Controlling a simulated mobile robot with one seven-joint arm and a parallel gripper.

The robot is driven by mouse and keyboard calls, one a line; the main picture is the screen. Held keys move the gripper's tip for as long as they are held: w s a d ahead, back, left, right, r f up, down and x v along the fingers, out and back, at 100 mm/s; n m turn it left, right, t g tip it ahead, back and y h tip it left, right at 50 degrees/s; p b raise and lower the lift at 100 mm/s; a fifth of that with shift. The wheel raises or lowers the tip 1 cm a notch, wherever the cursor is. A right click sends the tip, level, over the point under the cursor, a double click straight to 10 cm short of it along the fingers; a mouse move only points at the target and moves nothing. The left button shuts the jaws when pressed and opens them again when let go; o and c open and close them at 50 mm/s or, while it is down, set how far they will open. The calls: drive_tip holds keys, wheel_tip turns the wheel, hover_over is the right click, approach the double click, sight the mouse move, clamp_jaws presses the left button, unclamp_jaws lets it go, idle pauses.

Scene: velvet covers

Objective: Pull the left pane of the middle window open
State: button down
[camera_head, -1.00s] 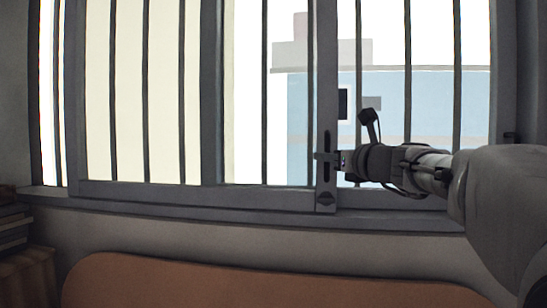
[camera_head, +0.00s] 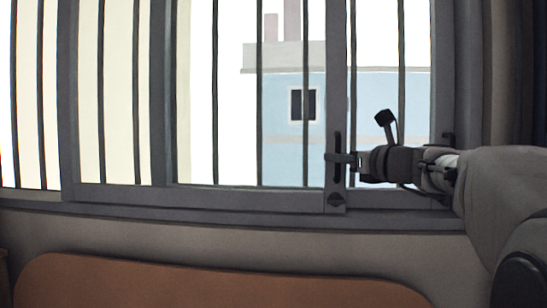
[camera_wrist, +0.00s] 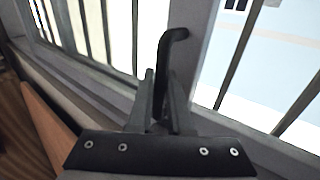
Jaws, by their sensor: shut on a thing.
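The sliding left pane (camera_head: 250,193) of the window has a grey frame and dark vertical bars. Its right upright (camera_head: 338,80) carries a dark handle (camera_head: 337,172) low down. My gripper (camera_head: 354,161) reaches in from the right and is shut on this handle. In the wrist view, the bent black handle (camera_wrist: 172,48) rises between the two fingers of my gripper (camera_wrist: 162,98). The fingers partly hide the handle's lower part. An opening with bars shows left of the pane. The pane's right upright stands a short way left of the window's right frame (camera_head: 443,70).
A brown-orange rounded backrest (camera_head: 200,285) stands below the window in front of the wall. The grey sill (camera_head: 240,218) runs under the panes. A curtain or wall edge (camera_head: 500,90) stands at the right. A pale blue building shows outside.

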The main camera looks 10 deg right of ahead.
drive_tip(key=shift+s+d+f, duration=0.1)
drive_tip(key=shift+s+d, duration=0.1)
drive_tip(key=shift+d, duration=0.45)
drive_tip(key=shift+s+d+f, duration=0.1)
drive_tip(key=shift+s+d, duration=0.05)
drive_tip(key=shift+d, duration=0.45)
drive_tip(key=c, duration=1.1)
unclamp_jaws()
drive_tip(key=shift+r, duration=0.1)
drive_tip(key=shift+a, duration=0.1)
drive_tip(key=b+v, duration=0.2)
drive_tip(key=v, duration=1)
drive_tip(key=shift+s+r, duration=0.1)
